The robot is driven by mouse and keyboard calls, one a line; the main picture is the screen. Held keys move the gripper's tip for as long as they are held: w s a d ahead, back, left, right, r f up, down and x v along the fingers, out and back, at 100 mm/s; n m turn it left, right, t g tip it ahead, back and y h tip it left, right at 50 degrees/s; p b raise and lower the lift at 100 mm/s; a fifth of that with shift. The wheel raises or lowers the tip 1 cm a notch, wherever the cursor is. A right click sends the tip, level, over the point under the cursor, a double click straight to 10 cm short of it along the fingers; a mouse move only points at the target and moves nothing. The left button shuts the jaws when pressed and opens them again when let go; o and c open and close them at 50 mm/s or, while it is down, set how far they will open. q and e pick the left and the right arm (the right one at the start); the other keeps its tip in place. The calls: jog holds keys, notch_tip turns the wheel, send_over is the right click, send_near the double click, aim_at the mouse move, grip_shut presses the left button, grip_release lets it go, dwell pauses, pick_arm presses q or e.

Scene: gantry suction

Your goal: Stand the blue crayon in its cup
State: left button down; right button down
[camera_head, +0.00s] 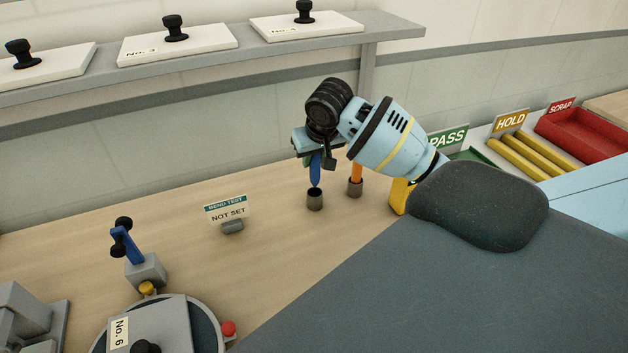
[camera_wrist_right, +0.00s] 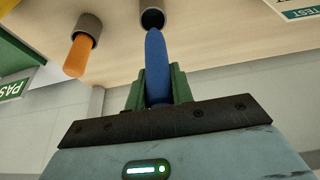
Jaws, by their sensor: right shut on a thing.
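The blue crayon (camera_head: 315,172) points down from my right gripper (camera_head: 316,154), which is shut on its upper part. A small grey cup (camera_head: 315,202) stands upright on the bench directly below. The crayon's lower tip is at the cup's mouth; I cannot tell whether it is just above the rim or slightly inside. In the right wrist view the crayon (camera_wrist_right: 157,65) lies between the green fingers and its tip meets the dark opening of the cup (camera_wrist_right: 152,17). My left gripper is not in view.
An orange crayon (camera_head: 356,172) stands in a second grey cup (camera_head: 355,188) close on the right. A "BEND TEST NOT SET" sign (camera_head: 228,209) stands to the left. A shelf (camera_head: 225,58) runs behind. Green, yellow and red (camera_head: 580,127) bins are at right.

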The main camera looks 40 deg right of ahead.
aim_at(314, 177)
jog(key=shift+f, duration=3.3)
jog(key=shift+f, duration=0.1)
jog(key=c, duration=1.2)
grip_release()
jog(key=shift+r, duration=0.2)
jog(key=v, duration=1.1)
jog(key=shift+s+r, duration=0.25)
jog(key=shift+r, duration=0.1)
